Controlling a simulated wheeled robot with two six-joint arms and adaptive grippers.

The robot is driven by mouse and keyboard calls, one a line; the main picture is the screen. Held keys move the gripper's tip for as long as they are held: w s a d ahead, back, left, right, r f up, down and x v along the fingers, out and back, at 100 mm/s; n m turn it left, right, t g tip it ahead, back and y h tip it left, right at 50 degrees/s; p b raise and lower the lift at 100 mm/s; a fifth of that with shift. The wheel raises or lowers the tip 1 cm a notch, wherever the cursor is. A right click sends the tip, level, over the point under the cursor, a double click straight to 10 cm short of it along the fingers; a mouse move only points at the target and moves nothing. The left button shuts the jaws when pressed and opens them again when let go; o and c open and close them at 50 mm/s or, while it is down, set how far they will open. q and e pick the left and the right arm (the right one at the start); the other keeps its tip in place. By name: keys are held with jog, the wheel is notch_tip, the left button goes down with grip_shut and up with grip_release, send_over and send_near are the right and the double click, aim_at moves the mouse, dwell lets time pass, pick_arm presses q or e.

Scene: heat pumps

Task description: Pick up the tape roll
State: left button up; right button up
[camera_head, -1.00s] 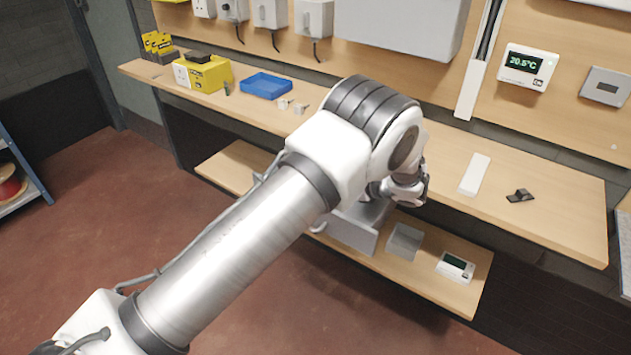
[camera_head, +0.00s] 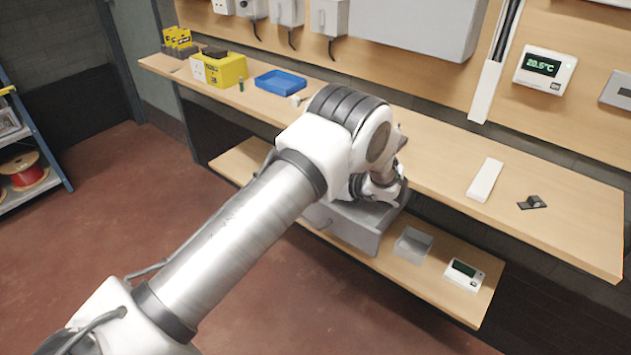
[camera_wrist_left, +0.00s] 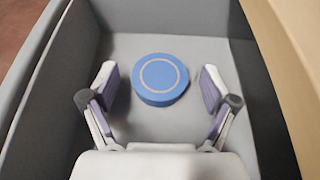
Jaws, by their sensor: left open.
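A blue tape roll (camera_wrist_left: 160,80) with a pale ring on its top lies flat on the floor of a grey box (camera_wrist_left: 120,47) in the left wrist view. My left gripper (camera_wrist_left: 161,88) is open, with one finger on each side of the roll and a gap on both sides. In the head view, my left arm reaches over the grey box (camera_head: 345,232) on the lower shelf. The gripper's fingers and the tape roll are hidden there by my arm and the box. My right gripper does not show.
The wooden upper shelf (camera_head: 560,228) runs close beside the box. A small grey box (camera_head: 413,243) and a white thermostat (camera_head: 464,274) stand to its right on the lower shelf (camera_head: 440,296). A blue tray (camera_head: 280,81) sits on the upper shelf.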

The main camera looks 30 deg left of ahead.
pick_arm(q)
jog(key=shift+d, duration=0.1)
jog(key=c, duration=1.2)
